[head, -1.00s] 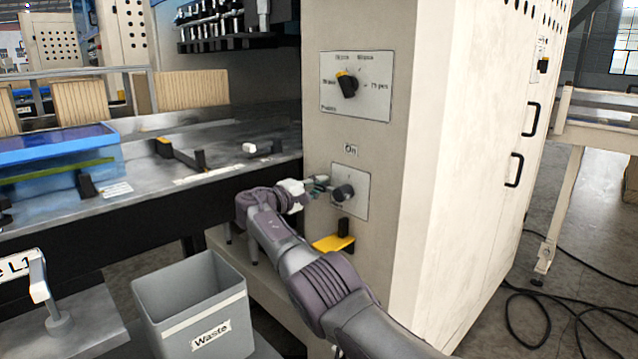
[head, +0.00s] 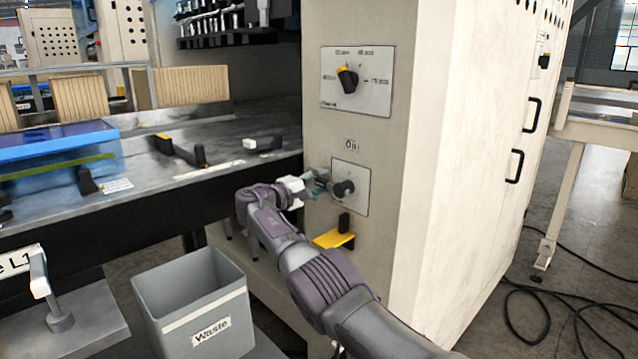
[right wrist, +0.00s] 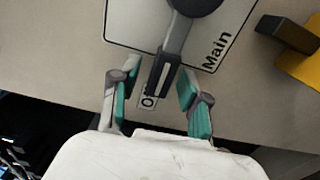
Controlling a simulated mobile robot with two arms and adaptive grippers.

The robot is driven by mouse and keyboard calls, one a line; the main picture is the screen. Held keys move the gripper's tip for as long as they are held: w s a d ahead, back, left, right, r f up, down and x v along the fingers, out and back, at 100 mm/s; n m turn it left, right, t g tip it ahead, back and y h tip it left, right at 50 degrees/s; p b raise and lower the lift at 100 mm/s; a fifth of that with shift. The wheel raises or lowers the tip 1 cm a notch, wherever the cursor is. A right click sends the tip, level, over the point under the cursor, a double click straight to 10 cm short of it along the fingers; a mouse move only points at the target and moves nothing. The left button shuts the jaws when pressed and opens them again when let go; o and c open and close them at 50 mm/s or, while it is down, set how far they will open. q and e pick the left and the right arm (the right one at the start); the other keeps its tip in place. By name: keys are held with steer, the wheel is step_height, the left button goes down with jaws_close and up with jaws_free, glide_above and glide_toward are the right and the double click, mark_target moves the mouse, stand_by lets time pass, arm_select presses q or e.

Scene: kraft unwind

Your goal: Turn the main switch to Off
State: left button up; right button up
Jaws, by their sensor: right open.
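The main switch is a round dark knob (head: 343,189) on a pale plate (head: 362,178) on the cabinet's front, below an "On" label (head: 351,145). In the right wrist view its dark handle (right wrist: 172,48), with a white line, points down the picture to a label (right wrist: 148,98) of which only an "O" shows. "Main" is printed on the plate beside it. My right gripper (head: 318,184) is at the switch from the left. In the right wrist view its open teal-padded fingers (right wrist: 158,92) straddle the handle's end, with gaps on both sides. My left gripper is out of view.
A dial plate (head: 356,82) with a yellow-marked knob is above the switch. A yellow-based black lever (head: 335,239) sticks out just below it. A grey waste bin (head: 196,300) stands at lower left, and a machine bed lies to the left.

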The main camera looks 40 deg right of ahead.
steer(key=shift+a, duration=0.15)
steer(key=a, duration=1.1)
steer(key=shift+s+a, duration=0.4)
steer(key=shift+s, duration=0.05)
steer(key=shift+f, duration=0.1)
